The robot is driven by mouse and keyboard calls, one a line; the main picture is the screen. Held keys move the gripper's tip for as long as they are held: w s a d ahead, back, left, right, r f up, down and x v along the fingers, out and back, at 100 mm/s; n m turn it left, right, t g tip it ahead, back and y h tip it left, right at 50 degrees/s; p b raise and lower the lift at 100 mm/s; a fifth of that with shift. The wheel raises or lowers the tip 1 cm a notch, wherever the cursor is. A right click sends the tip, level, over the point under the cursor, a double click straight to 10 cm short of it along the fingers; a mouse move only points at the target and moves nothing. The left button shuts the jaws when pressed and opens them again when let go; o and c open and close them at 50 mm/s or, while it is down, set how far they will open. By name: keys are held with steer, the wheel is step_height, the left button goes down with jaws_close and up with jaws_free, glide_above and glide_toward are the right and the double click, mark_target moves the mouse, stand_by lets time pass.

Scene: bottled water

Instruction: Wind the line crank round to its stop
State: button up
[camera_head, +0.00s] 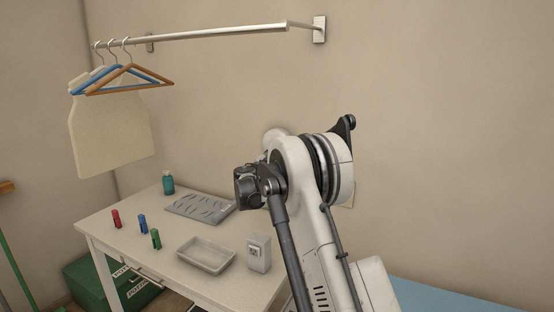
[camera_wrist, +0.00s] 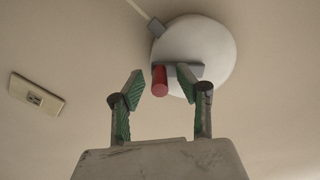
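The line crank shows in the wrist view as a round white drum (camera_wrist: 215,48) on the wall, with a grey crank arm (camera_wrist: 185,70) and a red handle (camera_wrist: 159,80) sticking out toward the camera. A white line runs from the grey block at the drum's upper left. My gripper (camera_wrist: 162,82) is open, with a green-padded finger on each side of the red handle in the picture. I see a gap beside the handle on both sides; I cannot tell how deep it sits between the fingers.
A wall outlet (camera_wrist: 36,93) is left of the drum in the wrist view. A rail (camera_head: 220,33) with hangers is above left.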

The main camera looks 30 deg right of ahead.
jaws_close()
steer(key=shift+n, duration=0.3)
